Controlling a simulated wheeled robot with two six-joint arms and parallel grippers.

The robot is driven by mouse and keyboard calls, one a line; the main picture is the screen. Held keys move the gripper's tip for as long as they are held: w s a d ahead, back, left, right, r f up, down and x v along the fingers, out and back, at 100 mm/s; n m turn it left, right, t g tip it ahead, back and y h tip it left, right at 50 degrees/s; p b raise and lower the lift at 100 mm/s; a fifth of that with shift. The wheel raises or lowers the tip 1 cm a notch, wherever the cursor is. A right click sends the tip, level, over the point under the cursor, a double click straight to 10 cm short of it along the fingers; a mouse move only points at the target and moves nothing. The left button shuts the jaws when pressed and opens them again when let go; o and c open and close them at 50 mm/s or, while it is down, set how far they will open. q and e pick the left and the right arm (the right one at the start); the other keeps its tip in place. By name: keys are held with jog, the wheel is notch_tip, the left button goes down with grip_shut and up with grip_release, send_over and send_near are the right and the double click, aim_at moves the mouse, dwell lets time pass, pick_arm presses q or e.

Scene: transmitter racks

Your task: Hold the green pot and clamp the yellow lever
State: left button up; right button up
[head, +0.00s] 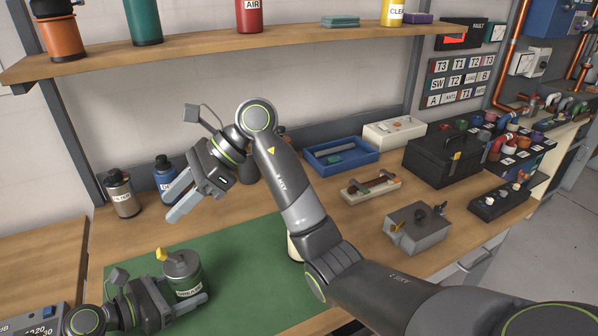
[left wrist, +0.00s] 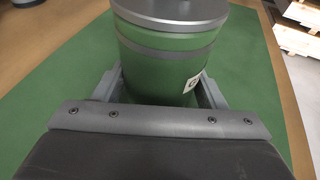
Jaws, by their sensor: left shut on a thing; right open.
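The green pot (head: 189,279) stands upright on the green mat (head: 240,252), with a grey lid and a white label. A yellow lever (head: 161,254) shows at the left edge of its lid. My left gripper (head: 190,301) is shut around the pot's body, below the lid. In the left wrist view the pot (left wrist: 165,62) sits between the two fingers; the lever is not visible there. My right gripper (head: 171,206) is open and empty, above the mat and behind the pot, its fingers pointing to the lower left.
A grey bottle (head: 122,196) and a blue bottle (head: 164,176) stand behind the mat. A shelf (head: 260,49) with cans runs above. My right arm crosses the bench. A blue tray (head: 340,157), a black toolbox (head: 443,160) and a grey box (head: 417,231) stand to the right.

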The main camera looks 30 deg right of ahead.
pick_arm(q)
jog(key=shift+d, duration=0.1)
pick_arm(e)
jog(key=d+f, duration=0.3)
jog(key=f, duration=0.4)
jog(key=d+f, duration=0.4)
jog(key=f, duration=0.3)
jog(key=s+d+r+g+y, duration=0.2)
jog(key=d+r+y, duration=0.6)
jog(key=d+r, duration=0.6)
jog(key=shift+s+d+r+g, duration=0.2)
jog(key=shift+s+d+g, duration=0.1)
jog(key=shift+s+d, duration=0.1)
jog(key=shift+a, duration=0.1)
